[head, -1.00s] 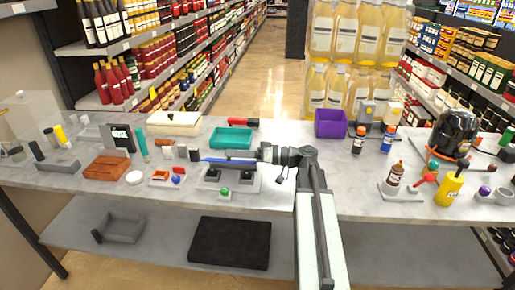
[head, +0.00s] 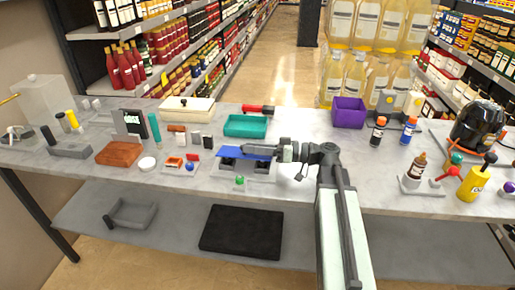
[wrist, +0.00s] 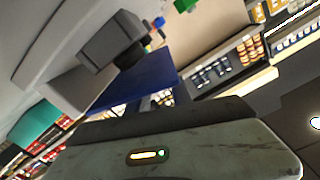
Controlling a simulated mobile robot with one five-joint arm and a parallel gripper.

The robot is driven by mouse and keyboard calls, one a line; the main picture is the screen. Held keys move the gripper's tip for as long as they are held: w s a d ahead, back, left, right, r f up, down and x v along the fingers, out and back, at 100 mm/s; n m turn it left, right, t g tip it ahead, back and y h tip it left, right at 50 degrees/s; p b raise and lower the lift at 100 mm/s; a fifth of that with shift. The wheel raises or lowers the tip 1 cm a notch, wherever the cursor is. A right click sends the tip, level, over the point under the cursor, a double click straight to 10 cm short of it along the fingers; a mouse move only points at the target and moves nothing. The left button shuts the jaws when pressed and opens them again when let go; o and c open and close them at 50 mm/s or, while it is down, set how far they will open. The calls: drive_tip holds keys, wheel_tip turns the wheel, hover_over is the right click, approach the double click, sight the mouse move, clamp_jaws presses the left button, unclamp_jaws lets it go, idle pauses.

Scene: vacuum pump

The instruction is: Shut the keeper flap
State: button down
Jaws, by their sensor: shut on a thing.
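A flat blue flap (head: 244,152) is above a pale grey fixture (head: 256,177) with dark recesses and a green knob (head: 239,180) at its front. The flap's broad face shows, and it covers part of the recesses. My gripper (head: 274,152) reaches in from the right and is shut at the flap's right end. In the wrist view the blue flap (wrist: 148,76) spreads across the middle as a dark blue panel. The jaws' exact contact on it is hard to see.
A teal tray (head: 245,126) stands just behind the fixture, with a red-handled item (head: 258,109) beyond it. Small blocks and a brown box (head: 118,153) lie to the left. A purple bin (head: 348,111) and bottles stand to the right.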

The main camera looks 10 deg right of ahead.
drive_tip(key=shift+s+a, duration=0.1)
drive_tip(key=shift+a, duration=0.15)
drive_tip(key=c, duration=1.2)
unclamp_jaws()
drive_tip(key=shift+a, duration=0.15)
drive_tip(key=shift+o, duration=0.2)
drive_tip(key=shift+d, duration=0.2)
drive_tip(key=v, duration=0.7)
drive_tip(key=shift+d, duration=0.35)
